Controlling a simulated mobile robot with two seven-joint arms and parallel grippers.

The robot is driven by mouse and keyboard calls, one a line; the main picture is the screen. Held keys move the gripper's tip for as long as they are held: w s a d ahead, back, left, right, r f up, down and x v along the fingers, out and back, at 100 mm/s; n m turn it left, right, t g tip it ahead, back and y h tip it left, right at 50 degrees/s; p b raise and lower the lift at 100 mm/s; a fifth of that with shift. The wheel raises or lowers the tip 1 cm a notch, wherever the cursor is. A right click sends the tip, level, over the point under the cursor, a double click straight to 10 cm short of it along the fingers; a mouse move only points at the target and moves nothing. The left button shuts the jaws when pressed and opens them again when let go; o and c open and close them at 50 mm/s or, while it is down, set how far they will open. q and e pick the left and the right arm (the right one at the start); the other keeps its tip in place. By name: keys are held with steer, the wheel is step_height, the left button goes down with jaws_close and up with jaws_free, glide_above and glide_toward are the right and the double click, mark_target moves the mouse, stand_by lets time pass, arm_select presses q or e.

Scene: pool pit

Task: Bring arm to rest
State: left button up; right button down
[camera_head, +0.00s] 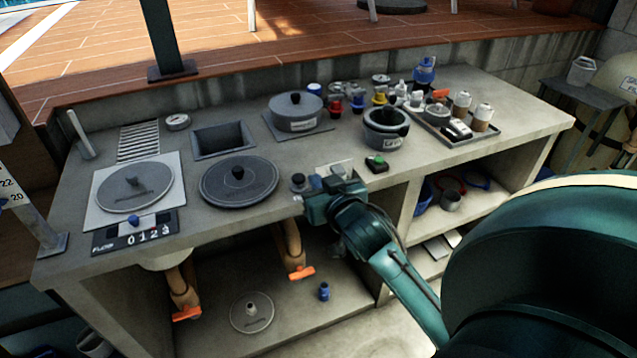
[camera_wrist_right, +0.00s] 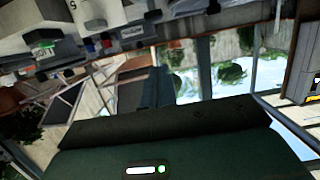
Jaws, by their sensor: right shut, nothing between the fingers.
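My right arm is teal and comes in from the lower right of the head view. Its gripper (camera_head: 312,196) is shut and empty at the front edge of the concrete counter (camera_head: 335,152), close to a small dark knob (camera_head: 298,181). I cannot tell whether it touches the counter or the knob. The wrist view looks across the place at a steep tilt, with a dark green part of my own body across its lower half; no fingertips show clearly there. My left gripper is not in view.
A green-button box (camera_head: 376,163) and a grey pot (camera_head: 386,127) stand right of the gripper. A black round lid (camera_head: 239,180) lies left of it. A tray (camera_head: 466,138) holds bottles at the right. Pipes with orange handles (camera_head: 301,273) hang below the counter.

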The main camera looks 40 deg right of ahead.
stand_by(0.5)
steer(key=s+a+f+n+g+y, duration=0.4)
steer(key=s+a+f+n+y, duration=0.1)
steer(key=s+a+f, duration=1.2)
step_height(320, 180, down, 3)
steer(key=shift+s+a+r+g+y, duration=0.1)
steer(key=shift+s+a+g+y, duration=0.25)
steer(key=shift+a+y, duration=0.45)
